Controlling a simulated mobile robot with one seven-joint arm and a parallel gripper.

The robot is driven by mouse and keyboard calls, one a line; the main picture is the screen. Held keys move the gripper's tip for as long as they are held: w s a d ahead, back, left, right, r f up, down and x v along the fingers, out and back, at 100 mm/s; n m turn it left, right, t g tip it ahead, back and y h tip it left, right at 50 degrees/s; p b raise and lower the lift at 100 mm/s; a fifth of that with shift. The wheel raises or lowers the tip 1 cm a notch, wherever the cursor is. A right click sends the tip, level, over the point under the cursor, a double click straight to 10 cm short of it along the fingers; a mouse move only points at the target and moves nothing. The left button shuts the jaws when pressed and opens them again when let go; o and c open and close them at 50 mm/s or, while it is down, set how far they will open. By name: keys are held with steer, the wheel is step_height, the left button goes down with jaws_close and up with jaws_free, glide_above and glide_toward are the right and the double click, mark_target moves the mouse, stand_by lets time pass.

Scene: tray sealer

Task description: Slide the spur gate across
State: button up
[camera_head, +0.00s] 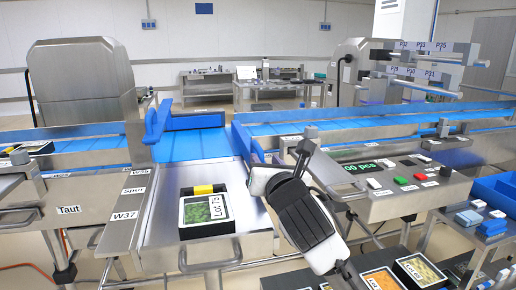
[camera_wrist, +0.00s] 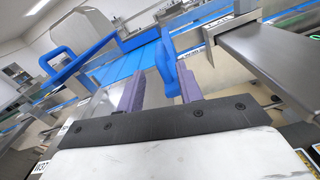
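The spur is a blue belt (camera_head: 195,146) running toward a steel tray end labelled Spur. A blue upright guide (camera_head: 154,127) stands on its left, and another blue guide (camera_head: 244,141) runs along its right; I cannot tell for certain which is the spur gate. My gripper (camera_wrist: 160,73) is open, its two purple fingers apart. In the wrist view an upright blue piece (camera_wrist: 167,58) shows between the fingers, seemingly beyond them; contact cannot be told. A blue looped bar (camera_wrist: 72,66) is at the left.
A black tray labelled Lot 75 (camera_head: 207,228) with green contents sits at the spur's steel end. A control panel (camera_head: 385,188) with buttons and a display is right of my gripper. More food trays (camera_head: 419,270) are at the lower right. A steel hood (camera_head: 80,82) stands at the left.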

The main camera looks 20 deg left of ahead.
mark_target(262, 154)
steer(key=p+x, duration=0.1)
steer(key=x, duration=0.6)
steer(key=shift+w+a, duration=0.1)
steer(key=shift+w, duration=0.1)
jaws_close()
